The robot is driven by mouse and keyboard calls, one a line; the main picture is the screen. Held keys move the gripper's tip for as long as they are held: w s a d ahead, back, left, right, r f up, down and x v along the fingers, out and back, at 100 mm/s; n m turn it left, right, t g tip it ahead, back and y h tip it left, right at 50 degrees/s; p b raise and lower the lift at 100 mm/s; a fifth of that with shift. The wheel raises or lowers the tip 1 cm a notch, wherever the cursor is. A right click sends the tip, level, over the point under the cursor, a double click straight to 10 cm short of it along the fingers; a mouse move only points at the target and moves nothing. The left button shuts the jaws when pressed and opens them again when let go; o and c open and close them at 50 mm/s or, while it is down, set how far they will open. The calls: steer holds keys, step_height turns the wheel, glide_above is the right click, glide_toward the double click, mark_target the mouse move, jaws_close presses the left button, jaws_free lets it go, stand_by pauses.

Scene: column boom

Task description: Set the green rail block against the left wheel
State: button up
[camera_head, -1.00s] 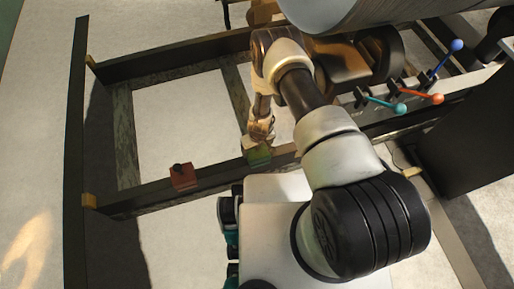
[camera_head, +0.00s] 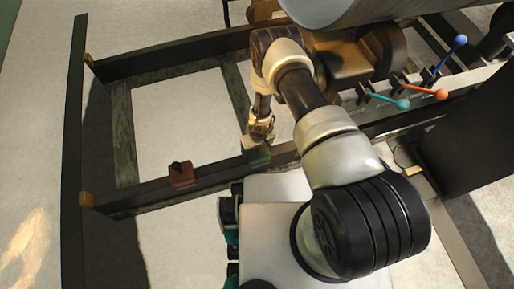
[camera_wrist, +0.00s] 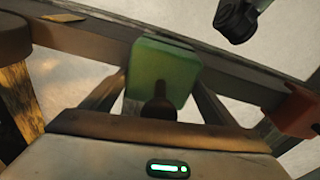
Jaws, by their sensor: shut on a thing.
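The green rail block (camera_head: 257,157) sits on or just over the near dark rail, below my gripper (camera_head: 260,133) in the head view. In the wrist view, the green block (camera_wrist: 165,68) has a dark knob (camera_wrist: 158,106) facing me, and my gripper (camera_wrist: 160,98) is shut on it between its two fingers. I cannot tell whether the block rests on the rail. A brown rounded body with a dark wheel-like end (camera_head: 385,50) lies up and right of the block, apart from it. It may be the left wheel; my arm hides part of that area.
A red block (camera_head: 182,175) with a dark knob sits on the near rail (camera_head: 130,198), left of the green one. Levers with teal, orange and blue balls (camera_head: 403,104) stand at the right. A large grey cylinder (camera_head: 350,10) is above. Pale floor shows between the rails.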

steer(key=o, duration=1.9)
steer(key=shift+w, duration=0.1)
steer(key=r+p, duration=0.1)
steer(key=r, duration=0.4)
steer(key=s+r+p, duration=0.1)
steer(key=r+p, duration=0.1)
steer(key=r, duration=0.4)
steer(key=s+r+p, duration=0.1)
steer(key=r+p, duration=0.1)
steer(key=r, duration=0.4)
steer(key=shift+d+r, duration=0.2)
steer(key=shift+d, duration=0.05)
